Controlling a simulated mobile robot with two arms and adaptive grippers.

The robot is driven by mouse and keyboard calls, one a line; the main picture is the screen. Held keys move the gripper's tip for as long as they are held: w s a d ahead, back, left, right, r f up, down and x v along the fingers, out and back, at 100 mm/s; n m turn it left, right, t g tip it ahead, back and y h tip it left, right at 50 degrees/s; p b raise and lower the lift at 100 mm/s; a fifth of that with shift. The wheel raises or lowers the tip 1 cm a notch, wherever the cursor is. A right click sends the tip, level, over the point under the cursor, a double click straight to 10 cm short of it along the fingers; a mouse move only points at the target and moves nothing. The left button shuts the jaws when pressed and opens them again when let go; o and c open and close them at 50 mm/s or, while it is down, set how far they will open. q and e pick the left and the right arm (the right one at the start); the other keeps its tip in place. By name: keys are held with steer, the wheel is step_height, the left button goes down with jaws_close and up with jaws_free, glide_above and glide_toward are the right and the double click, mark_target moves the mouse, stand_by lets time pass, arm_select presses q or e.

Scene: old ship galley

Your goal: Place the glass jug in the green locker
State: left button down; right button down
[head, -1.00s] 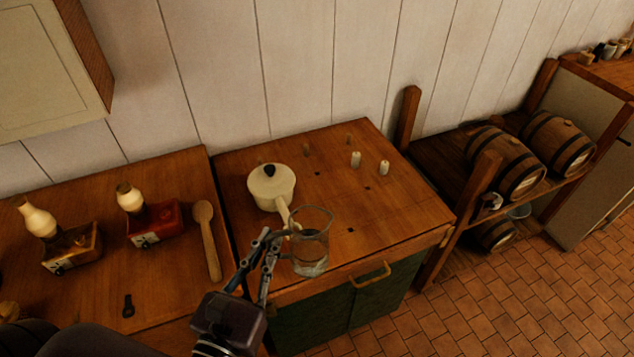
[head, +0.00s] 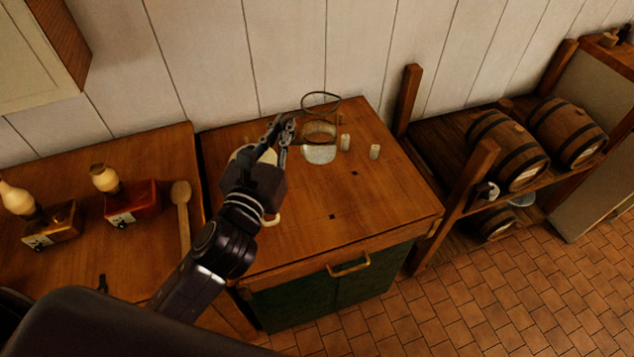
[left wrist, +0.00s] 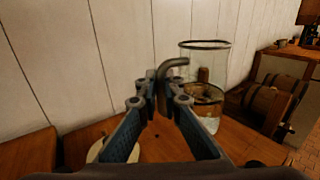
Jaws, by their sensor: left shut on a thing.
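The clear glass jug (head: 319,153) is over the rear of the wooden top of the green locker (head: 292,304). It also shows in the left wrist view (left wrist: 214,62), upright, with its handle (left wrist: 171,66) between my fingers. My left gripper (head: 284,128) is shut on the handle, to the left of the jug's body. I cannot tell whether the jug's base touches the top. The locker has green front panels below the top, with a brass handle (head: 349,265); the front looks closed. My right gripper is not in view.
A cream pot (head: 238,157) on the top is mostly hidden behind my left gripper. Two small pale shakers (head: 345,142) stand right of the jug. A wooden spoon (head: 182,205) and red grinder (head: 133,203) are on the left counter. Barrels (head: 505,150) sit on the right rack.

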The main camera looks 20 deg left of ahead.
arm_select(q)
steer(key=shift+w+a+r, duration=0.1)
steer(key=shift+w+r, duration=0.1)
steer(key=shift+w, duration=0.05)
steer(key=shift+f+b, duration=3.05)
steer(key=shift+f, duration=6.85)
steer(key=shift+f, duration=0.15)
steer(key=c, duration=2.1)
jaws_free()
